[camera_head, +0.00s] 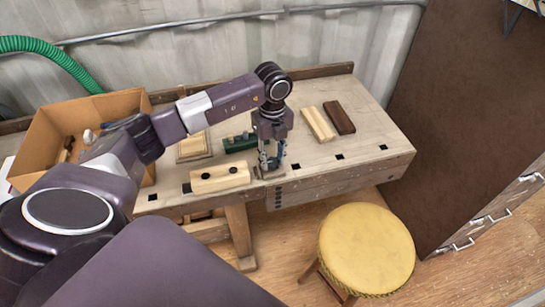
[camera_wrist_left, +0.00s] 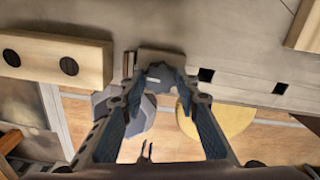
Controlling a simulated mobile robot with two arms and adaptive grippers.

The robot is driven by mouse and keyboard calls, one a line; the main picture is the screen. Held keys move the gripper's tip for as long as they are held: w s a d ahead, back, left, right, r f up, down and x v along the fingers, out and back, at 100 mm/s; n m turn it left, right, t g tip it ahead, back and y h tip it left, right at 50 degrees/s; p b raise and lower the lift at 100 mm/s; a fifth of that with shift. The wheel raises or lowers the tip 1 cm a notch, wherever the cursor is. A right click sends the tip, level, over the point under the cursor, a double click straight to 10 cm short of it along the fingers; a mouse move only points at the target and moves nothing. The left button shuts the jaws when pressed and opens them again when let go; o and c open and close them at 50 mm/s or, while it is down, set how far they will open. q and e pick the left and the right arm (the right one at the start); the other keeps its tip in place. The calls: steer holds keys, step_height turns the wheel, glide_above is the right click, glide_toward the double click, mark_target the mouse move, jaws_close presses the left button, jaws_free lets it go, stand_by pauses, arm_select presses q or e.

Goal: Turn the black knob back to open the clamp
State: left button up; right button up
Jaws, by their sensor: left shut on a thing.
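My left gripper (camera_head: 270,163) points down at the front edge of the workbench. In the left wrist view its fingertips (camera_wrist_left: 160,80) are shut on a dark grey-black piece, which looks like the knob (camera_wrist_left: 160,73); the fingers cover much of it. Just beyond it, a small wooden block (camera_wrist_left: 158,58) at the bench edge looks like part of the clamp. I cannot tell how far the clamp is open. My right gripper is not in view.
A pale wood block with two dark round spots (camera_head: 220,178) lies left of the gripper. A dark green tool (camera_head: 240,143) is behind it. Pale (camera_head: 315,124) and dark brown (camera_head: 340,117) boards lie right. A cardboard box (camera_head: 38,150) is left; a yellow stool (camera_head: 367,247) stands in front.

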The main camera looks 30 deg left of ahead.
mark_target(272, 161)
arm_select(q)
steer(key=shift+w+r, duration=0.1)
stand_by(0.4)
steer(key=o, duration=1.2)
steer(key=shift+c, duration=0.2)
step_height(272, 161, up, 12)
